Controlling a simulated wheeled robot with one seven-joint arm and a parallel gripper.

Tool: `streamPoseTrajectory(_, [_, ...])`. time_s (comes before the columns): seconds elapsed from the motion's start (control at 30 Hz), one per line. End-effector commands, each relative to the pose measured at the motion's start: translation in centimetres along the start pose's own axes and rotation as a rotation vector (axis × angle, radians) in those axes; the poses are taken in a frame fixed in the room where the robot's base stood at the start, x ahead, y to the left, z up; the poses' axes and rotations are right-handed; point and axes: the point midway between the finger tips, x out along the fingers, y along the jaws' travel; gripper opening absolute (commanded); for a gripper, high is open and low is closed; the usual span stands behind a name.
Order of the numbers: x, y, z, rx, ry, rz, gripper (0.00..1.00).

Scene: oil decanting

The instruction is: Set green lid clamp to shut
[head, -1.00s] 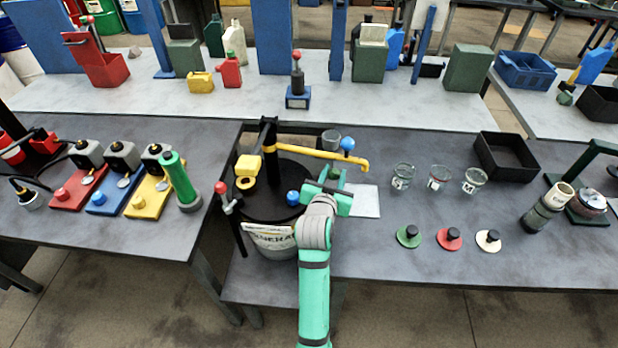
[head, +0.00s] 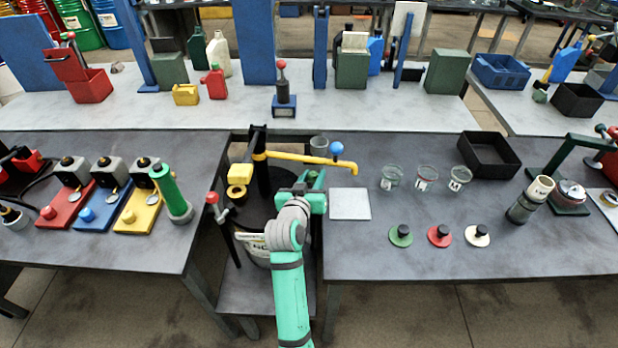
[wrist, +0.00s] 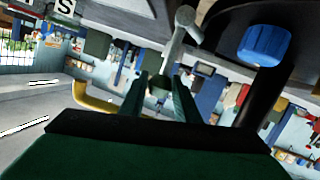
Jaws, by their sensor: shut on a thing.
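The lidded drum (head: 258,215) stands in the gap between the front benches, partly covered by my arm. A small green part, which looks like the green lid clamp (head: 313,178), shows at the right of its lid, just beyond my gripper (head: 300,190). In the wrist view my two dark green fingers (wrist: 162,98) are close together around the lower end of a pale grey rod (wrist: 176,45). This rod looks like the clamp's lever; it leans, with a round end at the top. The clamp's base is hidden, so I cannot tell its exact angle.
A blue knob (wrist: 265,45) is close on the right in the wrist view. A pale plate (head: 350,204) lies right.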

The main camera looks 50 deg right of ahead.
Motion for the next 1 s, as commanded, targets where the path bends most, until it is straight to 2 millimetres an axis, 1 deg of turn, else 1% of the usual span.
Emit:
streamPoseTrajectory(0.03, [-0.1,-0.3,0.0,-0.003,0.0,-0.004,0.0])
streamPoseTrajectory(0.23, [-0.1,-0.3,0.0,-0.003,0.0,-0.005,0.0])
streamPoseTrajectory(0.27, [-0.1,-0.3,0.0,-0.003,0.0,-0.005,0.31])
streamPoseTrajectory(0.3, [-0.1,-0.3,0.0,-0.003,0.0,-0.006,0.41])
streamPoseTrajectory(0.33, [-0.1,-0.3,0.0,-0.003,0.0,-0.005,0.47])
streamPoseTrajectory(0.63, [-0.1,-0.2,0.0,-0.002,0.0,-0.004,0.47])
streamPoseTrajectory(0.73, [-0.6,-0.2,0.0,-0.002,0.001,-0.004,0.47])
streamPoseTrajectory(0.87, [-2.3,-0.3,0.0,-0.003,0.002,-0.005,0.47])
streamPoseTrajectory(1.0, [-5.0,-0.3,0.1,-0.002,0.001,-0.006,0.47])
